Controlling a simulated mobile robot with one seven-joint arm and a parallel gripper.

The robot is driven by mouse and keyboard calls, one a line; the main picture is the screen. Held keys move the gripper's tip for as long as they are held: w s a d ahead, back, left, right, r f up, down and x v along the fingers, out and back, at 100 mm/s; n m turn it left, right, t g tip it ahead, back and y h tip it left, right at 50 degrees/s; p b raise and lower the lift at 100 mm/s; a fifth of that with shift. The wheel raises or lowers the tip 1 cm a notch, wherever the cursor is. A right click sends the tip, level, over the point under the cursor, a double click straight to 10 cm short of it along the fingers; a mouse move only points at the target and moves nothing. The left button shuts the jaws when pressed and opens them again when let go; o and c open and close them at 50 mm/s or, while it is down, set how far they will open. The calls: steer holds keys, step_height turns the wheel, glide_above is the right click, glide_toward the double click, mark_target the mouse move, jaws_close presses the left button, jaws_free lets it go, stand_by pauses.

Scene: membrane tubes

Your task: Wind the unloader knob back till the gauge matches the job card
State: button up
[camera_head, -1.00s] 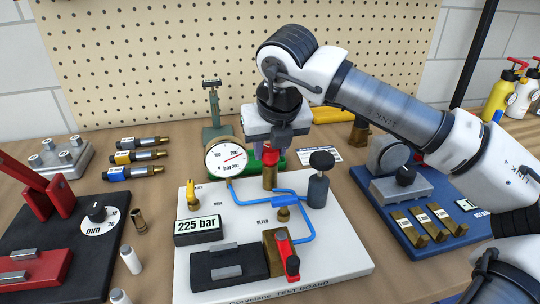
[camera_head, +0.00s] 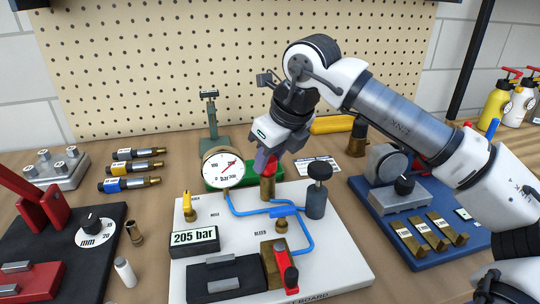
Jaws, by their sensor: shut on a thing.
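The red unloader knob (camera_head: 272,164) stands on a brass body (camera_head: 268,188) at the back of the white test board (camera_head: 340,262). My gripper (camera_head: 268,158) is shut on the knob from above and now tilts over it, hiding part of it. The round gauge (camera_head: 222,168) stands to the left of the knob, with a red needle on a white dial. The board's display (camera_head: 195,237) reads 205 bar. A white card (camera_head: 318,167) lies on the bench behind the board to the right; its print is too small to read.
A black knob on a post (camera_head: 318,190) stands right of the brass body. A red-handled valve (camera_head: 287,270) is at the board's front. A blue fixture board (camera_head: 420,225) lies to the right, under my arm. A black board with a dial (camera_head: 95,232) is at the left.

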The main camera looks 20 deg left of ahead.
stand_by(0.3)
steer(key=o, duration=0.7)
steer(key=v, duration=1.4)
steer(key=shift+a, duration=0.1)
